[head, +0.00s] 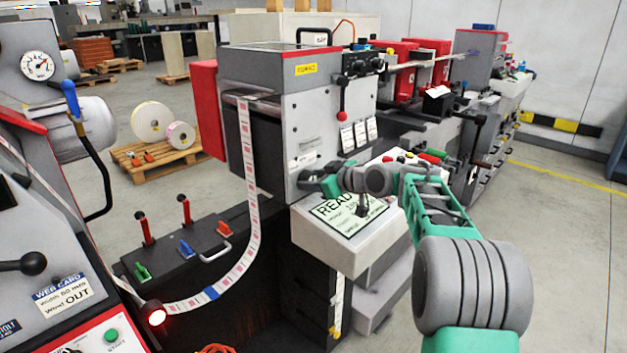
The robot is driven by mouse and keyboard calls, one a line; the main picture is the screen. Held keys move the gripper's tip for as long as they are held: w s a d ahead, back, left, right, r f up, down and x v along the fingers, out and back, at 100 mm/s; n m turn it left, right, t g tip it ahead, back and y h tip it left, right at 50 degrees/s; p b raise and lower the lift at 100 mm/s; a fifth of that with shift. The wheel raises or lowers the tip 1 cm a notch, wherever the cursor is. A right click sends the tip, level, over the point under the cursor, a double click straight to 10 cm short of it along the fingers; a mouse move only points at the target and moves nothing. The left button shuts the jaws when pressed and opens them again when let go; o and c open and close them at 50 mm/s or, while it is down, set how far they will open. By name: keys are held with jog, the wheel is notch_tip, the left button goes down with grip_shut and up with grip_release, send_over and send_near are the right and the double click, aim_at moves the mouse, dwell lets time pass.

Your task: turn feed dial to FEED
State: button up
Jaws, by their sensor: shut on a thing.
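My gripper (310,184), with green and dark parts, reaches left to the lower front face of the grey machine (315,125). It is shut on a small dark part at that face, which I take to be the feed dial. The fingers and wrist hide most of it, so its pointer and the FEED mark cannot be read.
Below my gripper is a sloped white box (375,245) with a READY card and a black knob (362,209). A printed label web (250,190) hangs left of the machine. A lever with a red ball (342,117) sits above. Open floor lies right.

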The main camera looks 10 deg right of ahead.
jog(key=shift+c, duration=0.6)
jog(key=shift+r+p, duration=0.15)
jog(key=shift+p, duration=0.35)
jog(key=m+p, duration=0.1)
jog(key=p, duration=0.1)
jog(key=m+y+p, duration=0.1)
jog(key=shift+w+d+r+g+p, duration=0.1)
jog(key=shift+d+r+g+p, duration=0.1)
jog(key=shift+g+p, duration=0.2)
jog(key=m+g+y+p, duration=0.1)
jog(key=m+p, duration=0.1)
jog(key=p, duration=0.2)
jog(key=shift+w+d+f+y, duration=0.1)
jog(key=shift+f+y, duration=0.05)
jog(key=shift+y, duration=0.25)
jog(key=shift+f+m+p, duration=0.1)
jog(key=shift+m+p, duration=0.5)
jog(key=shift+p, duration=0.2)
jog(key=shift+f+y, duration=0.1)
jog(key=shift+y, duration=0.2)
jog(key=o, duration=1.4)
jog(key=shift+c, duration=0.2)
